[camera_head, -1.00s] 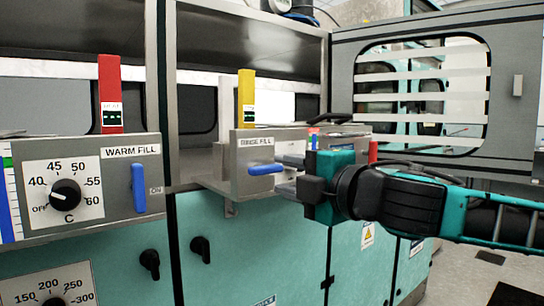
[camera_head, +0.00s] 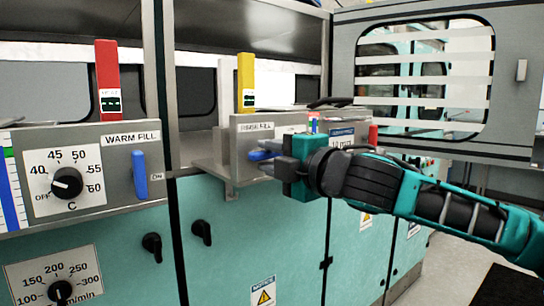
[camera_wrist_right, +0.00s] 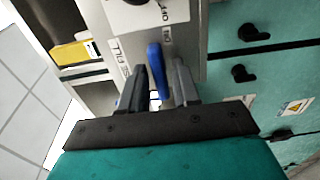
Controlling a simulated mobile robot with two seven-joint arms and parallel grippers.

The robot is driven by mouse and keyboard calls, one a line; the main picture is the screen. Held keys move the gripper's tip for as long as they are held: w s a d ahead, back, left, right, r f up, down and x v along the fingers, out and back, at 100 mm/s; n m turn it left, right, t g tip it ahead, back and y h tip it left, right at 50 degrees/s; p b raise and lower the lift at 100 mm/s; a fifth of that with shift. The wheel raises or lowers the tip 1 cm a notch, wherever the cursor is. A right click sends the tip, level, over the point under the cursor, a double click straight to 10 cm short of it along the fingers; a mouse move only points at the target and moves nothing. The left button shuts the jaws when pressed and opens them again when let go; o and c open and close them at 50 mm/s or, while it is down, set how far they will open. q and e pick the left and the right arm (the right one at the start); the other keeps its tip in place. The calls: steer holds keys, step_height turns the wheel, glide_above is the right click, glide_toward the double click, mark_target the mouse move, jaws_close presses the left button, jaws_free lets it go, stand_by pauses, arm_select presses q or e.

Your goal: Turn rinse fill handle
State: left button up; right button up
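The rinse fill handle (camera_head: 261,155) is a blue lever on the steel panel labelled RINSE FILL (camera_head: 243,145). My right gripper (camera_head: 270,164) is at the handle, coming from the right and hiding part of it. In the right wrist view the blue handle (camera_wrist_right: 156,62) lies between the two dark fingers, with a visible gap beside the right finger. The gripper looks open around the handle; contact with the left finger cannot be told. My left gripper is not in view.
A second blue handle (camera_head: 139,174) hangs on the WARM FILL panel (camera_head: 120,165) at the left, beside a temperature dial (camera_head: 67,183). Red (camera_head: 107,80) and yellow (camera_head: 246,82) upright levers stand behind. Teal cabinet doors (camera_head: 258,230) with black knobs lie below.

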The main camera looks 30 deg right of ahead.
steer(key=c, duration=0.4)
jaws_close()
